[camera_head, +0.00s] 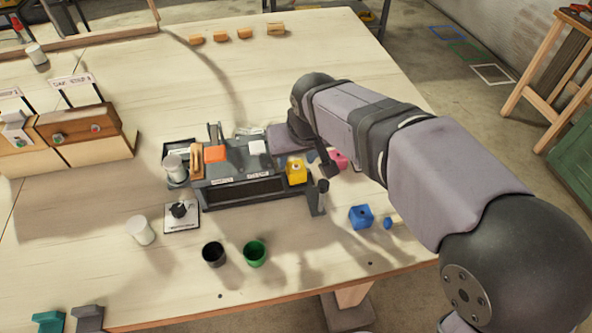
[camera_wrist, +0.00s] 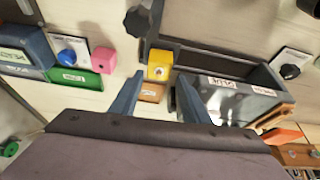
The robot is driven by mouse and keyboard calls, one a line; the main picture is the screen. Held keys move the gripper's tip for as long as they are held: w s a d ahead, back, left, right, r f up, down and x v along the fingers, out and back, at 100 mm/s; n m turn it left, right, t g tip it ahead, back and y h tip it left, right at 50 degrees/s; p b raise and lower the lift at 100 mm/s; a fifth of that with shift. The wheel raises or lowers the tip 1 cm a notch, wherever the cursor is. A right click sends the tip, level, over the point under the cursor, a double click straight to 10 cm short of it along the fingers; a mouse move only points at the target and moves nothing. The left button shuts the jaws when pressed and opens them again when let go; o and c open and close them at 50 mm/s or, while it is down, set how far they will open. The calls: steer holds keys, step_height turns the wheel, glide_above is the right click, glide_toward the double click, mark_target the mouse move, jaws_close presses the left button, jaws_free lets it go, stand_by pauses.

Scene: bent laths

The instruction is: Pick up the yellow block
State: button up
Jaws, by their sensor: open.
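The yellow block (camera_head: 296,172) sits at the right end of the dark grey fixture (camera_head: 240,190), upright, with a dark mark on its face. In the wrist view the yellow block (camera_wrist: 160,65) lies just beyond the fingertips, roughly in line with the gap between them. My gripper (camera_wrist: 160,80) is open and empty, with one blue-grey finger on either side of the gap. A small tan-orange piece (camera_wrist: 152,92) shows between the fingers, nearer than the block. In the head view my arm hides most of the gripper.
A blue block (camera_head: 360,216) lies right of the fixture. Black (camera_head: 213,254) and green (camera_head: 254,252) cups stand in front. The table's front left middle is largely clear.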

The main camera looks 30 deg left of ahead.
mark_target(296, 167)
steer(key=shift+d+p+x, duration=0.15)
steer(key=shift+p+x, duration=0.2)
steer(key=shift+x, duration=0.95)
steer(key=shift+d+p+x, duration=0.1)
steer(key=shift+p+x, duration=0.2)
steer(key=shift+x, duration=1)
steer(key=shift+s+f, duration=0.1)
steer(key=shift+c, duration=0.3)
steer(key=c, duration=0.8)
